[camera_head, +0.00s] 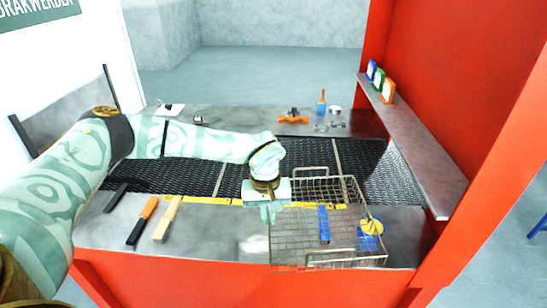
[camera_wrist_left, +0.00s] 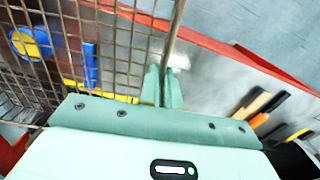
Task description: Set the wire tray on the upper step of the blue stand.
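The wire tray (camera_head: 290,250), a shallow mesh basket with a handle at its far and near sides, is over the front of the metal worktop. My left gripper (camera_head: 270,212) is at its left side. In the left wrist view the fingers (camera_wrist_left: 162,85) are closed around the tray's rim wire (camera_wrist_left: 174,38). A blue piece (camera_head: 323,222) and a blue item with a yellow disc (camera_head: 371,227) show through the mesh; I cannot tell whether they are in or under it. A blue frame (camera_head: 540,222) is cut off at the right edge; I cannot tell whether it is the stand. My right gripper is out of view.
A black mesh belt (camera_head: 205,177) crosses behind the tray. An orange-handled tool (camera_head: 143,218) and a wooden-handled tool (camera_head: 167,218) lie left on the worktop. A red upright (camera_head: 490,190) and a grey shelf (camera_head: 415,140) bound the right side. Small tools lie behind the belt.

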